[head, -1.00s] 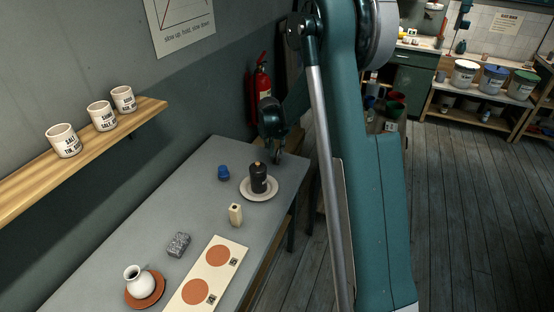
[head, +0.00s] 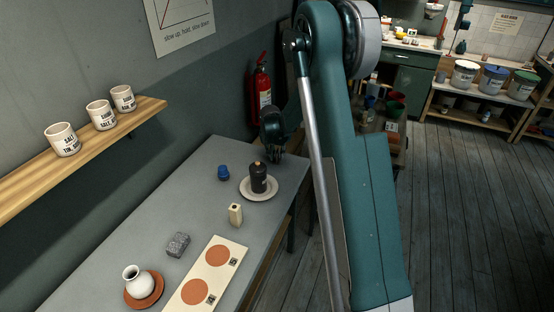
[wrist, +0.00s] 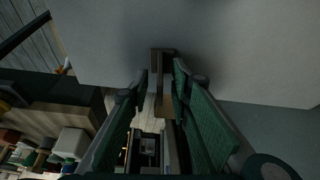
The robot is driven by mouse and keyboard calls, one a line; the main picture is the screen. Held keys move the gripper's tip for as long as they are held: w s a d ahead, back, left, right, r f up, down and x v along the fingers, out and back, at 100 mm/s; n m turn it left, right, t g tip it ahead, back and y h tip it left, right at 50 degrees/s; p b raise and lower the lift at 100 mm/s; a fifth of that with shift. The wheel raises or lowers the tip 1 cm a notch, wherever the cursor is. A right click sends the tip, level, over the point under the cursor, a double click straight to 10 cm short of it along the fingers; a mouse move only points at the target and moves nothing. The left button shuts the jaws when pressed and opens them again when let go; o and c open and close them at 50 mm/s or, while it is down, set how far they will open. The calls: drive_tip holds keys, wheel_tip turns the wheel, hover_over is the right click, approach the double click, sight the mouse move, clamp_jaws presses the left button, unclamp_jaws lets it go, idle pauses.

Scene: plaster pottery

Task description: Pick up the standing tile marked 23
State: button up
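My gripper (head: 275,155) is over the far end of the grey table (head: 150,225), beyond the black bottle on its saucer. In the wrist view my gripper (wrist: 160,75) has its two fingers apart. A narrow brown piece (wrist: 163,53) shows at and between the fingertips, seen nearly edge-on. I cannot tell whether it is the tile or whether a finger touches it. No number 23 is readable in either view. In the head view my gripper and arm cover that end of the table, and no standing tile can be made out there.
A black bottle (head: 258,178) stands on a pale saucer (head: 247,195). Near it are a blue pot (head: 223,173) and a cream block (head: 235,214). A fire extinguisher (head: 262,85) hangs behind.

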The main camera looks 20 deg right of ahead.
idle(0.4)
clamp_jaws()
drive_tip(key=shift+r, duration=0.15)
drive_tip(key=shift+r+p, duration=0.55)
drive_tip(key=shift+r, duration=4.3)
